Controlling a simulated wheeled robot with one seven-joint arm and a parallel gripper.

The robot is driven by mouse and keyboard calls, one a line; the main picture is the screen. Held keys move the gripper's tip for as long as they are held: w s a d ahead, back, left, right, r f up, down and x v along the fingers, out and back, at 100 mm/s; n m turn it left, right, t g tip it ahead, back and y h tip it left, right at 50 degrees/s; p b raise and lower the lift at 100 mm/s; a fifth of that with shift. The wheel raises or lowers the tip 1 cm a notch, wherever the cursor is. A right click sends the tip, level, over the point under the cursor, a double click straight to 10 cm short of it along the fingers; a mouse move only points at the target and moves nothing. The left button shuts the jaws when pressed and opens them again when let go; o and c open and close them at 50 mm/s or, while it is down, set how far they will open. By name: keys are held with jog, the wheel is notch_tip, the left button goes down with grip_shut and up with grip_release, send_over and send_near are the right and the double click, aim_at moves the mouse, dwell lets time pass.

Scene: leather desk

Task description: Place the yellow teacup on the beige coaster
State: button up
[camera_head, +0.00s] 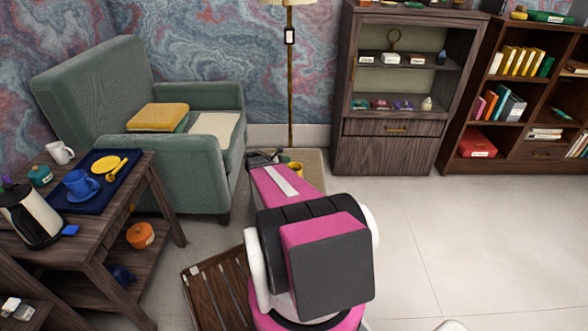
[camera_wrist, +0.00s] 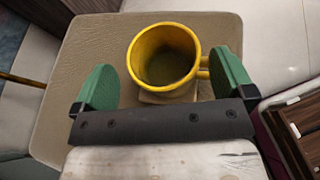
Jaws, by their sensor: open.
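The yellow teacup (camera_wrist: 165,82) is upright in the wrist view, with its handle to the right. A small beige square, the coaster (camera_wrist: 168,98), shows under the cup's near side; the rest of it is hidden by the cup. The cup appears to rest on it, though its base is hidden. My gripper (camera_wrist: 165,72) is open, with one green finger on each side of the cup and a gap at the left. In the head view the cup (camera_head: 295,168) is partly hidden behind my arm.
The coaster lies on a tan leather desk top (camera_wrist: 90,50). In the head view, a green armchair (camera_head: 150,130) stands to its left and a dark cabinet (camera_head: 390,150) behind to its right. A side table (camera_head: 120,215) at left holds a blue tray (camera_head: 85,200). Open floor lies at right.

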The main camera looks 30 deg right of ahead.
jog(key=v, duration=0.9)
jog(key=s+a+r+m+t+y, duration=0.1)
jog(key=s+a+r+m+y, duration=0.2)
jog(key=a, duration=0.9)
jog(key=s+a+r+m+t+y, duration=0.2)
jog(key=s+a+r+m+y, duration=0.2)
jog(key=s+a+m+y, duration=0.6)
jog(key=s+a+m, duration=0.1)
jog(key=a, duration=0.2)
jog(key=shift+a+t, duration=0.2)
jog(key=shift+t, duration=0.1)
jog(key=shift+s, duration=0.1)
